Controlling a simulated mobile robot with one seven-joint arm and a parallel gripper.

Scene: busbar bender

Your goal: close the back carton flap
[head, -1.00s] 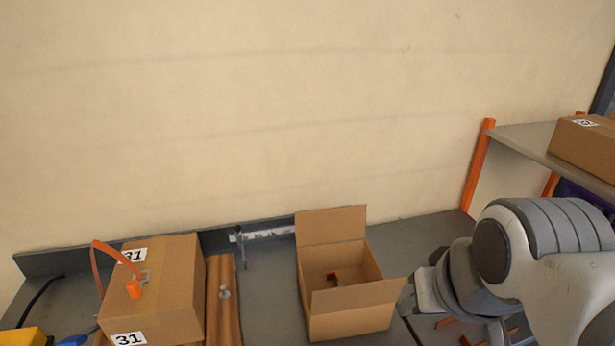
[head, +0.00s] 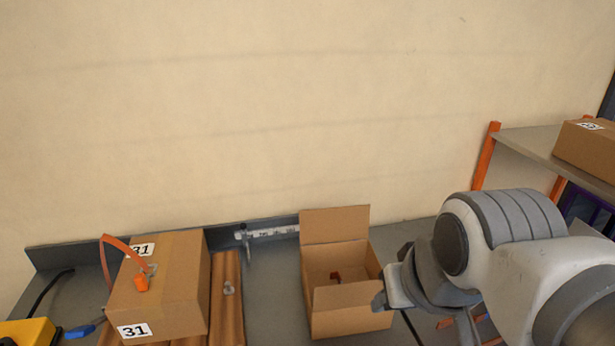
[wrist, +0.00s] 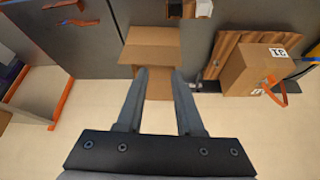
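An open brown carton (head: 350,322) stands on the grey bench. Its back flap (head: 335,224) stands upright on the wall side; another flap (head: 343,294) is raised at the front. A small reddish-brown item (head: 335,276) shows inside. My gripper (head: 392,275) is beside the carton's right side in the head view, partly hidden by my arm. In the wrist view my gripper (wrist: 158,72) is open and empty, its fingers apart across the view of the carton (wrist: 152,37) and a flap (wrist: 158,85). I cannot tell whether it touches the carton.
A taped carton marked 31 (head: 187,280) with an orange strap stands left, beside brown copper-coloured bars (head: 228,312). A shelf with orange posts (head: 484,157) holds another carton (head: 588,150) at right. The wall is behind the bench.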

